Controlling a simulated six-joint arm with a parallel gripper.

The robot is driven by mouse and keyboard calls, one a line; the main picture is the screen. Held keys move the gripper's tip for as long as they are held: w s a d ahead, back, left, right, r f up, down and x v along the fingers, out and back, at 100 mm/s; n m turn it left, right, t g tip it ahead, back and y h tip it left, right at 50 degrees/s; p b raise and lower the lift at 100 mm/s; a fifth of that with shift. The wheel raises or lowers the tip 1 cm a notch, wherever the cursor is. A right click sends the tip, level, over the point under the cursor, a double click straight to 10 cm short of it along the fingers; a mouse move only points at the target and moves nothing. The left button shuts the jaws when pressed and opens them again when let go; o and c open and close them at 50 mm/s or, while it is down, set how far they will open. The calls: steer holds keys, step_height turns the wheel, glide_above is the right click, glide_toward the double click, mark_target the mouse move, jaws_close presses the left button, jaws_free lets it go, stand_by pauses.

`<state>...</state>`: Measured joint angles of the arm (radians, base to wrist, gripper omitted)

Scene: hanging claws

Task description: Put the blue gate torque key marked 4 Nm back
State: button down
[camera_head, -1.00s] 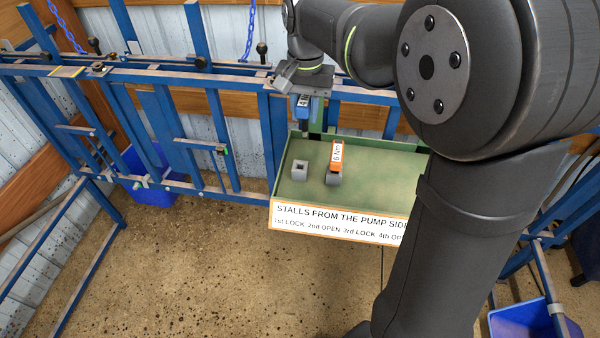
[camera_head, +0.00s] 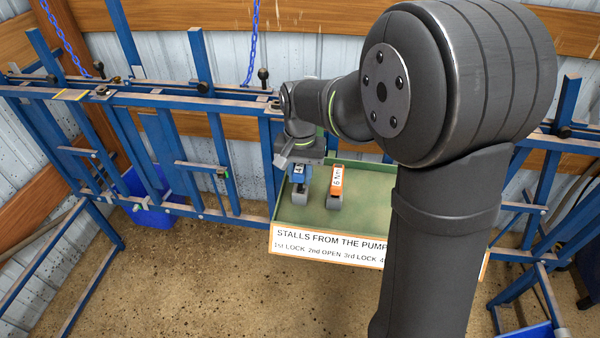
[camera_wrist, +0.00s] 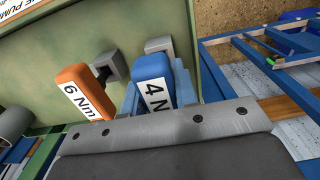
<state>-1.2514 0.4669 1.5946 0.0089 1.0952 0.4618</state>
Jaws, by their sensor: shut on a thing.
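The blue torque key (camera_head: 299,175) with a white label stands upright at the left of the green tray (camera_head: 360,205). Its label reads 4 N, partly hidden, in the wrist view (camera_wrist: 155,78). My gripper (camera_head: 301,164) is shut on the upper part of the key. The key's lower end is at a grey square holder (camera_head: 299,198), also in the wrist view (camera_wrist: 160,45). I cannot tell whether it is fully seated.
An orange key marked 6 Nm (camera_head: 337,178) stands in its own grey holder (camera_head: 334,201) just right of the blue one, close to my gripper. A sign (camera_head: 325,247) fronts the tray. Blue gate rails (camera_head: 229,175) run behind and left. My arm hides the tray's right part.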

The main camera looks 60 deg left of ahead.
steer(key=shift+f, duration=0.1)
steer(key=shift+f, duration=0.35)
steer(key=shift+f, duration=0.15)
steer(key=c, duration=1.1)
jaws_free()
step_height(320, 180, up, 13)
steer(key=shift+a+r, duration=0.1)
steer(key=shift+r, duration=0.05)
